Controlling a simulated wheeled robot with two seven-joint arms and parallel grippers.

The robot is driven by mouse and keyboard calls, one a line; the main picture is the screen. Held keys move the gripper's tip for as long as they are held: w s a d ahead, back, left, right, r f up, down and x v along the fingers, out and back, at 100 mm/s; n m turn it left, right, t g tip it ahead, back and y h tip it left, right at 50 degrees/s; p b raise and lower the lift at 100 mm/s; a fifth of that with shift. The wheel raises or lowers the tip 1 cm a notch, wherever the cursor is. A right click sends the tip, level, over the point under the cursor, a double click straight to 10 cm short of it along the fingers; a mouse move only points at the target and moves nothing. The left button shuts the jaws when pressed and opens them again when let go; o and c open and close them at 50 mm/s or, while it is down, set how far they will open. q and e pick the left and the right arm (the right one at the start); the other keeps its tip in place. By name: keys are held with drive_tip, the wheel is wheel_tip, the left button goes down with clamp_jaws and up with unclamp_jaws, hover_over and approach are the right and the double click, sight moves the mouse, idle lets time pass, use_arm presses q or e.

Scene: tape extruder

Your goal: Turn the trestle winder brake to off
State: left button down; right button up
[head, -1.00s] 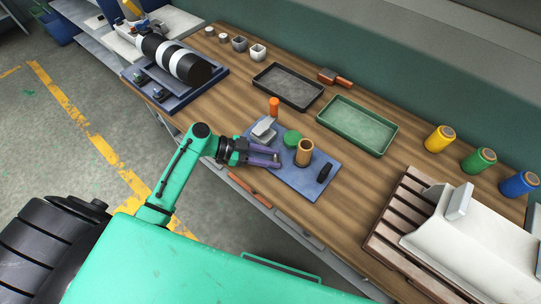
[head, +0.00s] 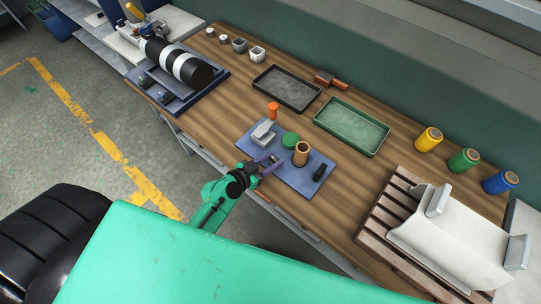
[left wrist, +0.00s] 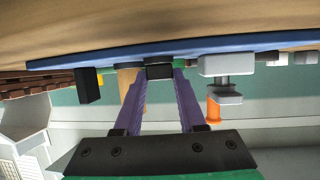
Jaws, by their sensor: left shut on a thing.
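A blue board (head: 292,179) lies at the near edge of the wooden bench. On it stand a grey bracket (head: 263,133), a green disc (head: 291,140), a tan spool (head: 301,154) and a black upright piece (head: 319,172). My left gripper (head: 268,164) reaches the board's near edge from below left, with purple fingers. In the left wrist view, which looks upside down, the fingers close on a small black block (left wrist: 159,71) at the blue board's edge. In the head view the fingers hide this block. I cannot read any brake marking. My right gripper is not in view.
An orange post (head: 272,111) stands behind the grey bracket. A green tray (head: 352,126) and a black tray (head: 286,88) lie farther back. A slatted wooden rack (head: 372,225) bearing a white piece stands at right. The bench between trays and board is partly clear.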

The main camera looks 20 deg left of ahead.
use_arm(q)
drive_tip(key=shift+r+n+t+y+p, duration=0.1)
drive_tip(key=shift+n+t+y+p, duration=0.2)
drive_tip(key=shift+n+y+p, duration=0.35)
drive_tip(key=shift+c, duration=2.4)
unclamp_jaws()
drive_tip(key=b+v, duration=0.2)
drive_tip(key=v, duration=1.2)
drive_tip(key=shift+s, duration=0.25)
